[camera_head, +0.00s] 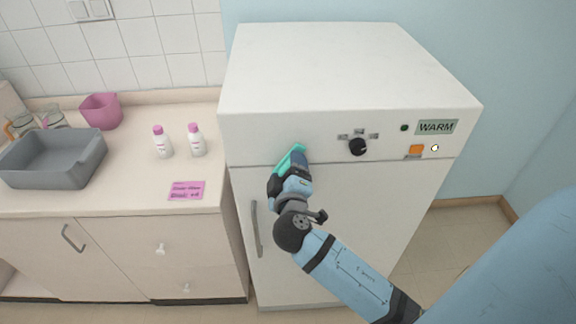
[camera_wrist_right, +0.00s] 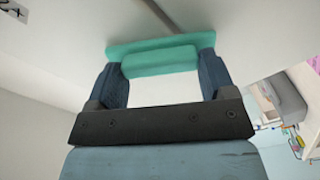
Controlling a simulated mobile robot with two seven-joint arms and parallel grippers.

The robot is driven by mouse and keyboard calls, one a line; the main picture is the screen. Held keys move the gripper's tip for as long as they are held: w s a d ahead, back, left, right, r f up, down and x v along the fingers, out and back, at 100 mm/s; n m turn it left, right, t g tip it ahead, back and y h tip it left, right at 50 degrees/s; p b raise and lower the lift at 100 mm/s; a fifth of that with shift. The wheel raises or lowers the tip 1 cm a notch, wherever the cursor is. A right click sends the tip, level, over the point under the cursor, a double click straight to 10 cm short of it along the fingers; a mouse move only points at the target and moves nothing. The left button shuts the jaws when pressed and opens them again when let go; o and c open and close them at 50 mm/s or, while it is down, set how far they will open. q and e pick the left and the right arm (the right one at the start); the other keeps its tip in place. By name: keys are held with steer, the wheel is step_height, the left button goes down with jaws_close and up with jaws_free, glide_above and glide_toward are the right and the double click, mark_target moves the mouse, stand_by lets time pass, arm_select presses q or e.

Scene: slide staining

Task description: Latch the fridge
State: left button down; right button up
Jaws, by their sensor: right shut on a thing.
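The white fridge (camera_head: 345,205) stands to the right of the counter, its door flush under the upper panel as far as I can see. A teal latch (camera_head: 290,158) sits on the front, across the seam at the door's top left. My right gripper (camera_head: 284,170) is at the latch and hides part of it. In the right wrist view the gripper (camera_wrist_right: 161,68) has its two fingers closed on the sides of the teal latch (camera_wrist_right: 160,60). The door handle (camera_head: 255,229) is below and left of the gripper. My left gripper is not in view.
The fridge's upper panel has a black knob (camera_head: 358,146), an orange switch (camera_head: 416,149) and a WARM label (camera_head: 436,127). The counter (camera_head: 130,180) on the left holds two white bottles, a grey basin (camera_head: 50,172) and a pink container (camera_head: 101,111).

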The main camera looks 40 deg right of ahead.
arm_select(q)
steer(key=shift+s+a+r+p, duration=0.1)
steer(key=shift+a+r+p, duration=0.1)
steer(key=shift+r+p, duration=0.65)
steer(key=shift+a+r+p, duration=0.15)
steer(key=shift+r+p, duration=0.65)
steer(key=shift+p, duration=0.05)
arm_select(e)
steer(key=shift+n, duration=3.3)
steer(key=shift+f, duration=0.1)
steer(key=o, duration=0.9)
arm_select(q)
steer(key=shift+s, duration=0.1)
arm_select(e)
steer(key=shift+f, duration=0.1)
